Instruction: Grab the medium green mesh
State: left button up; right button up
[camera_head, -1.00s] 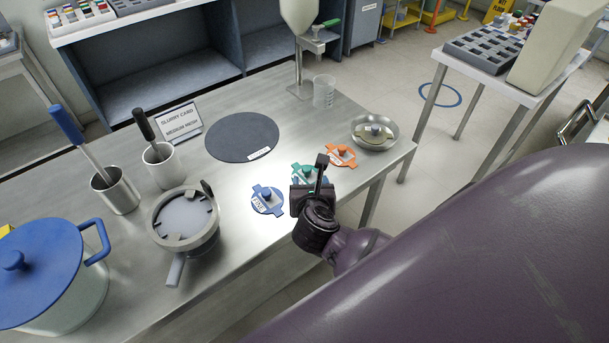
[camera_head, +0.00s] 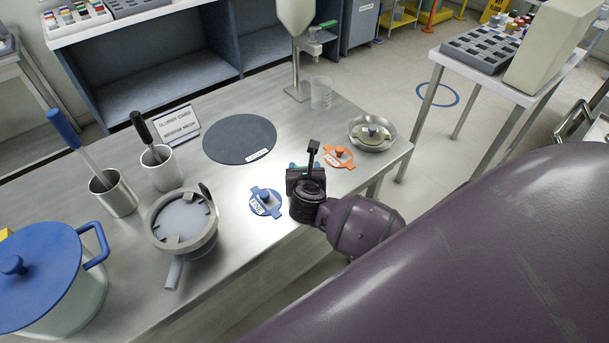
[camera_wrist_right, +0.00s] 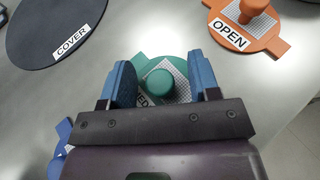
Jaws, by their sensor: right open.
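The green mesh (camera_wrist_right: 146,70) is a teal-green disc with a mesh insert, a round knob (camera_wrist_right: 160,84) and a partly hidden label reading "MED". In the head view it is almost wholly hidden behind my right gripper (camera_head: 308,165). In the right wrist view my right gripper (camera_wrist_right: 165,82) is open, with its blue-padded fingers on either side of the green knob. I cannot tell whether the fingers touch it. My left gripper is not in view.
A blue mesh (camera_head: 265,203) marked "FINE" lies to the left and an orange mesh (camera_head: 337,156) marked "OPEN" to the right. A dark round cover mat (camera_head: 240,138), a metal bowl (camera_head: 372,134) and a lidded sieve pot (camera_head: 184,225) share the steel table.

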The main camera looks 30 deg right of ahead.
jog(key=c, duration=1)
